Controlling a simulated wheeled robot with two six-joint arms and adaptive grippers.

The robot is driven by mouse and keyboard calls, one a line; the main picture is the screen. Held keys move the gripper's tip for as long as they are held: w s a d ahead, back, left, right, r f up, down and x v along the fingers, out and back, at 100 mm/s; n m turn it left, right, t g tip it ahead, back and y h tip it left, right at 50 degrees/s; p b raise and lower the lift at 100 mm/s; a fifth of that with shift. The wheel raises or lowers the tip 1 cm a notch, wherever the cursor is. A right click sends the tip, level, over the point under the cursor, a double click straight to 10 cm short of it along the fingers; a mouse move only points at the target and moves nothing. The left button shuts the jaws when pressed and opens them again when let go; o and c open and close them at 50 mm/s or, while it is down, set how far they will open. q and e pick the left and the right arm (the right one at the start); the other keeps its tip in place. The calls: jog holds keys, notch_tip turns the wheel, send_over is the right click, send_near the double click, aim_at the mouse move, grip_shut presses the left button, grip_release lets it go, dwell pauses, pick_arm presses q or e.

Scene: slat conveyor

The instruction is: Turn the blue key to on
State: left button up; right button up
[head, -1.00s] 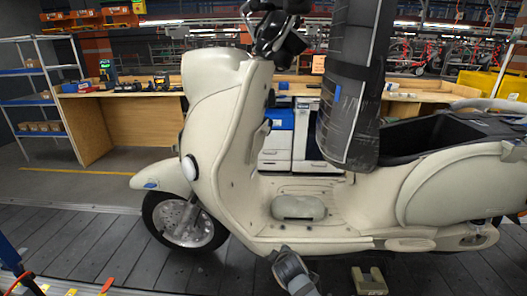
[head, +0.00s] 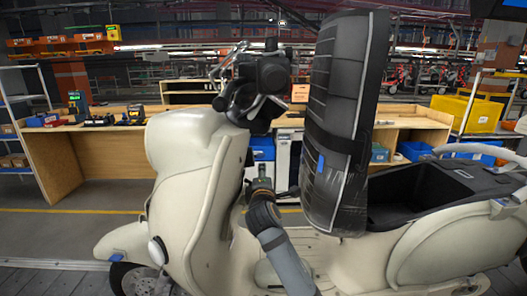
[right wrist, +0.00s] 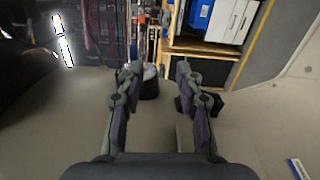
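The cream scooter (head: 195,185) stands side-on, its front to the left. My right gripper (head: 262,184) is raised behind its front shield, below the handlebar (head: 265,80). In the right wrist view, the fingers of my right gripper (right wrist: 157,76) are apart. A short black cylinder (right wrist: 150,90) with a pale bluish top shows between them, nearer the left finger; I cannot tell whether it is the key's lock or whether a finger touches it. I cannot make out the blue key for certain in either view. My left gripper is not in view.
A tall black wrapped pad (head: 345,125) with a blue label stands just right of my right gripper. The scooter's open dark seat compartment (head: 400,210) is behind it. A wooden workbench (head: 95,160) and shelves stand at the back.

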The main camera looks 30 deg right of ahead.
aim_at(264, 154)
jog(key=shift+h, duration=0.3)
jog(key=w+d+r+p, duration=0.1)
jog(key=w+d, duration=0.1)
jog(key=w+d+r, duration=0.1)
jog(key=w, duration=0.2)
jog(key=w+d+r+p, duration=0.1)
jog(key=w+d, duration=0.1)
jog(key=w, duration=0.1)
jog(key=shift+d+r+p, duration=0.3)
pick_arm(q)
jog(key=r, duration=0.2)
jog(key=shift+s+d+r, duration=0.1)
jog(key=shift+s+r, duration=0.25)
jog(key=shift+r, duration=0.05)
pick_arm(e)
jog(key=shift+w+d, duration=0.2)
jog(key=shift+w, duration=0.15)
jog(key=shift+f, duration=0.1)
grip_shut()
